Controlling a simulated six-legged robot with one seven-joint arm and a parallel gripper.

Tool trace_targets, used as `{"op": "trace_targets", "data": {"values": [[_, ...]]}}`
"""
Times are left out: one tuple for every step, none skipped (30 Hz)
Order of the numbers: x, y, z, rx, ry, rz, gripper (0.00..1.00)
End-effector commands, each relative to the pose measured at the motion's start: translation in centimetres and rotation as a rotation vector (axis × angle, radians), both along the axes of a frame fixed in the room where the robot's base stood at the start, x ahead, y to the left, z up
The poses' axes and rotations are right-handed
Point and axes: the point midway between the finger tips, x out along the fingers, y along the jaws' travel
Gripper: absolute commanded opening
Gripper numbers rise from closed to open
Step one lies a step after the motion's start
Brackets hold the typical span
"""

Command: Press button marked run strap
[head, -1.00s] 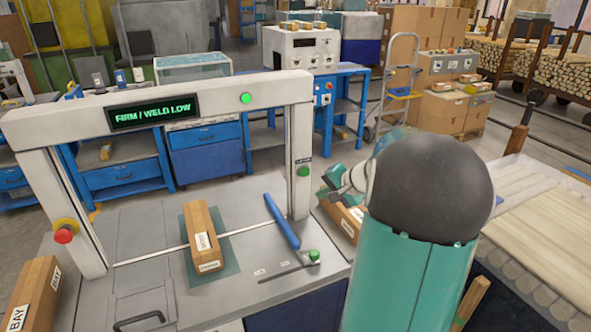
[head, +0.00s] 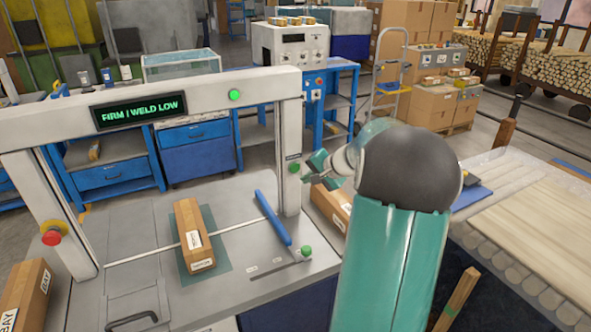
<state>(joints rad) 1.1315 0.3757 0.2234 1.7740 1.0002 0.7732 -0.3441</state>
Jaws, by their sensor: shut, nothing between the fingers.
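A strapping machine with a pale arch (head: 240,88) stands on a grey table top (head: 150,220). A green button (head: 294,168) sits on the front of its right post; I cannot read its label. My gripper (head: 305,177) is shut and empty, just right of this button, with its tip pointing left towards the post. Whether it touches the button I cannot tell. The display (head: 138,109) reads "FIRM / WELD LOW". A green lamp (head: 235,95) is lit on the crossbar.
A red stop button (head: 50,237) is on the left post. A blue bar (head: 270,217) and a green knob (head: 306,251) are on the table top's right side. Another bundle (head: 328,208) lies behind my arm, and one (head: 28,292) at the left.

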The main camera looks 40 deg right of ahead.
Motion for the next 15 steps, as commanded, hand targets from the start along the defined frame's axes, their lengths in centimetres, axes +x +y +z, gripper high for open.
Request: {"op": "trace_targets", "data": {"values": [[0.8, -0.2, 0.0, 0.001, -0.001, 0.002, 0.00], [1.2, -0.3, 0.0, 0.001, -0.001, 0.004, 0.00], [1.6, -0.4, 0.0, 0.002, -0.001, 0.003, 0.00], [1.9, -0.5, -0.1, 0.001, 0.000, 0.003, 0.00], [2.1, -0.6, -0.1, 0.002, 0.000, 0.002, 0.00], [2.4, -0.7, 0.0, 0.000, -0.001, 0.003, 0.00], [2.6, -0.8, 0.0, 0.000, -0.001, 0.003, 0.00], [2.7, -0.8, 0.0, 0.000, -0.001, 0.003, 0.00], [2.9, -0.8, 0.0, 0.000, 0.000, 0.002, 0.00], [3.0, -0.9, 0.0, 0.000, 0.000, 0.002, 0.00], [3.0, -0.9, 0.0, 0.001, 0.001, 0.001, 0.00], [3.1, -0.9, 0.0, 0.001, 0.000, 0.001, 0.00], [3.1, -0.9, 0.0, 0.001, 0.000, 0.001, 0.00], [3.1, -0.9, 0.0, 0.001, 0.000, 0.000, 0.00], [3.1, -0.9, 0.0, 0.001, 0.000, 0.000, 0.00]]}}
